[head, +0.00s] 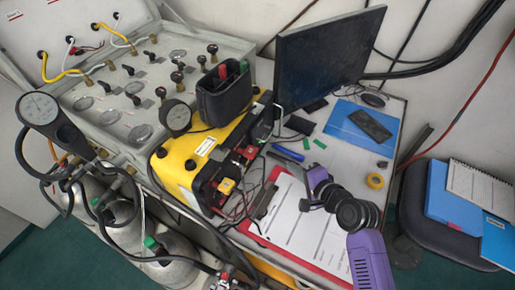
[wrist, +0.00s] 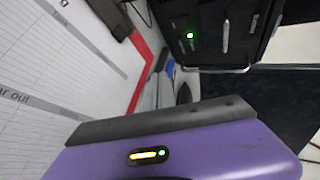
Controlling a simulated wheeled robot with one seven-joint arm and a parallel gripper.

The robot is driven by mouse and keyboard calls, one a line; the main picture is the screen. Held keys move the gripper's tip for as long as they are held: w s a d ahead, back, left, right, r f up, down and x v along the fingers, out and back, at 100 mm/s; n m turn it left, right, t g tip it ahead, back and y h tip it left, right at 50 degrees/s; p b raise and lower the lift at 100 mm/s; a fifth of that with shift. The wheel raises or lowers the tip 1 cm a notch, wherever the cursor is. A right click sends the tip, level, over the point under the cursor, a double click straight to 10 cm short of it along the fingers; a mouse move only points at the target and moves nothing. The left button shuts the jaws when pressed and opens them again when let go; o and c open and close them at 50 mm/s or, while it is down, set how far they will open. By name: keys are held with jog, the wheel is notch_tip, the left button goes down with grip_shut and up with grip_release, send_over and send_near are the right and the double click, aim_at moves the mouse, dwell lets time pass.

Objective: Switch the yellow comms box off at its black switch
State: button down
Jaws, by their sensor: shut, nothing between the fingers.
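The yellow comms box (head: 178,172) stands on the bench, left of centre in the head view. Its dark end face, with red and yellow connectors, faces right. A black panel with a lit green lamp (wrist: 190,36) shows at the top of the wrist view; it looks like the box's face. Small pale upright parts show on it, but I cannot tell which is the black switch. My gripper (head: 308,203) is shut and empty, right of the box and above the clipboard, apart from the box. In the wrist view my purple hand fills the bottom; its fingertips are not clear.
A red clipboard (head: 271,236) with paper lies below my gripper. A black monitor (head: 325,65) stands behind. A black pouch (head: 224,97) sits on the box. Loose cables (head: 238,205) hang by its connectors. Yellow tape (head: 375,181) lies to the right. A gauge panel (head: 130,75) is left.

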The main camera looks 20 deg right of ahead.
jog(key=w+a, duration=0.2)
jog(key=w+a+r+p, duration=0.1)
jog(key=w+a, duration=0.1)
jog(key=shift+w+a, duration=1.05)
jog(key=shift+a, duration=0.05)
jog(key=shift+r+p, duration=0.1)
jog(key=shift+p, duration=0.2)
dwell(1.2)
jog(key=shift+w+a, duration=0.3)
jog(key=shift+w+a, duration=0.2)
dwell(0.7)
jog(key=shift+s+d, duration=0.1)
jog(key=shift+s+d+p, duration=0.3)
jog(key=shift+s+d, duration=0.15)
dwell(0.3)
